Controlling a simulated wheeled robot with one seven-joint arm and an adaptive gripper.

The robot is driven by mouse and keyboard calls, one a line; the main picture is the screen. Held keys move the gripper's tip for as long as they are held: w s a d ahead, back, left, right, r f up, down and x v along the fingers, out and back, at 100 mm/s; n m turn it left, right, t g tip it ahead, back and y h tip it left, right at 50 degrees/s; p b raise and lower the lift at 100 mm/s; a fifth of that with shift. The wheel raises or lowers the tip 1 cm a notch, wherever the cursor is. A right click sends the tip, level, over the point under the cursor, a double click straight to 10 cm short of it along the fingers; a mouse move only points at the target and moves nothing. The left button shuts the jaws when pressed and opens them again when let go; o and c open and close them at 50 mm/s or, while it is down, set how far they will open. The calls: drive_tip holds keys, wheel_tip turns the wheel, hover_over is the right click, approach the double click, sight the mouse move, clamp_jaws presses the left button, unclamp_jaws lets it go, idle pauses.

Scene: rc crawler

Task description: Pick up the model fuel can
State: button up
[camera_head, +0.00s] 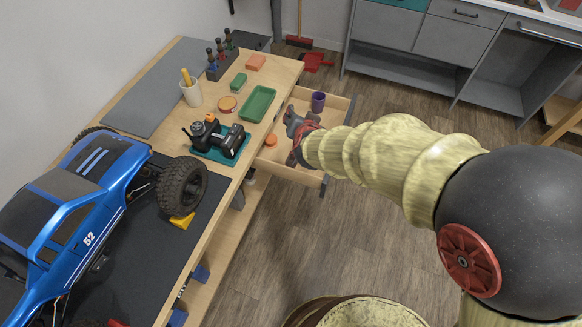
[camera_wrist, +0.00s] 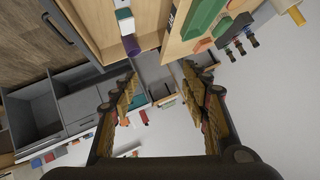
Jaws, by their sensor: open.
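I cannot pick out the model fuel can with certainty in either view. My gripper (camera_head: 294,136) is over the open wooden drawer (camera_head: 318,172) beside the workbench in the head view, and it hides part of the drawer's inside. In the wrist view my gripper (camera_wrist: 157,82) is open, with nothing between its fingers. A purple cup (camera_head: 318,102) stands at the far end of the drawer, and it also shows in the wrist view (camera_wrist: 132,45). A small orange round thing (camera_head: 271,140) lies in the drawer near the bench.
The workbench (camera_head: 284,70) carries a blue RC truck (camera_head: 70,205), a dark tool on a teal mat (camera_head: 222,152), a green tray (camera_head: 258,103), a pen cup (camera_head: 192,95) and a screwdriver rack (camera_head: 222,65). Grey cabinets (camera_head: 455,40) stand behind. The floor right of the drawer is clear.

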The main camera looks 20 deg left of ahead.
drive_tip(key=s+a+f+t+h, duration=0.1)
drive_tip(key=s+f, duration=0.1)
drive_tip(key=f, duration=0.4)
drive_tip(key=s+a+f+t+h+b, duration=0.1)
drive_tip(key=f, duration=0.6)
drive_tip(key=s+a+f+m+t+h+b, duration=0.1)
drive_tip(key=s+f+h, duration=0.1)
drive_tip(key=f, duration=0.5)
drive_tip(key=shift+s+a+f, duration=0.2)
drive_tip(key=shift+s, duration=0.15)
drive_tip(key=shift+d+r+b+x, duration=0.15)
drive_tip(key=shift+b+x, duration=0.9)
drive_tip(key=shift+x, duration=0.9)
drive_tip(key=shift+d+r+b+x, duration=0.1)
drive_tip(key=shift+r+b+x, duration=0.1)
drive_tip(key=shift+b+x, duration=1.3)
drive_tip(key=shift+w+f+p, duration=0.1)
drive_tip(key=shift+w+p, duration=0.4)
drive_tip(key=shift+c, duration=1.2)
clamp_jaws()
